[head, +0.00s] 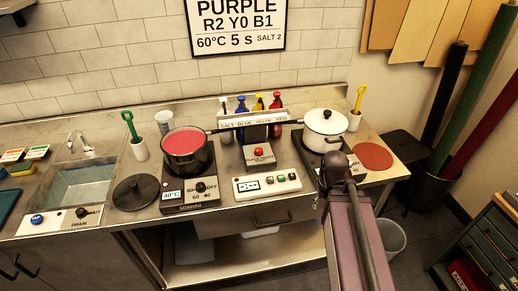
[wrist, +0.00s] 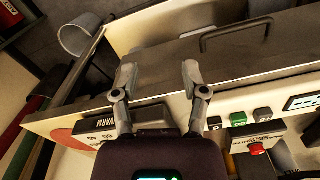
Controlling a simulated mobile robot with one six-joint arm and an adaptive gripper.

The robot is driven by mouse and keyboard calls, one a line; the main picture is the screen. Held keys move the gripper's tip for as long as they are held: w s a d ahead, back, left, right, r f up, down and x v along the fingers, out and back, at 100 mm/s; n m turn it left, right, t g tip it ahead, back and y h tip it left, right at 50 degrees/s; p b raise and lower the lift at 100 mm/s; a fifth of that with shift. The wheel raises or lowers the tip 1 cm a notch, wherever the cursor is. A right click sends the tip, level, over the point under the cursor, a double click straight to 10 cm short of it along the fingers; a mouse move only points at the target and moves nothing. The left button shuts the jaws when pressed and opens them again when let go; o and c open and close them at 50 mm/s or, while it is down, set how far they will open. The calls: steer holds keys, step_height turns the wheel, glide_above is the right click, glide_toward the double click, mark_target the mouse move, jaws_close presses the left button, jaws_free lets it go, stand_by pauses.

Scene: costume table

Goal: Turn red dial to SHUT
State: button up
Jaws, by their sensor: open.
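A drain panel (head: 58,222) on the sink's front edge at the left in the head view bears a small dark dial (head: 82,212) beside lettering that seems to read SHUT. Its colour, possibly reddish, and its pointer are too small to tell. A blue button (head: 37,218) is left of it. My gripper (wrist: 158,76) is open and empty in the wrist view, above the counter's front edge near the right hotplate. It is far to the right of the drain panel. In the head view my arm hides most of its fingers. The wrist view does not show the drain panel.
A pot of red liquid (head: 186,142) stands on the left hotplate, and a white lidded pot (head: 325,124) on the right one. Space in front of the counter is free.

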steer(key=o, duration=0.3)
steer(key=n+t+y+p, duration=0.1)
steer(key=n+t+p, duration=0.25)
steer(key=p, duration=0.75)
glide_toward(259, 150)
steer(key=s+v, duration=0.1)
steer(key=v, duration=0.4)
steer(key=shift+w+f+t, duration=0.15)
steer(key=shift+f+t, duration=0.2)
steer(key=shift+t, duration=0.1)
steer(key=shift+f, duration=0.15)
steer(key=b+x, duration=1.2)
steer(key=x, duration=0.1)
steer(key=shift+w+f+b, duration=0.1)
steer(key=shift+f+b, duration=0.15)
steer(key=shift+b, duration=0.05)
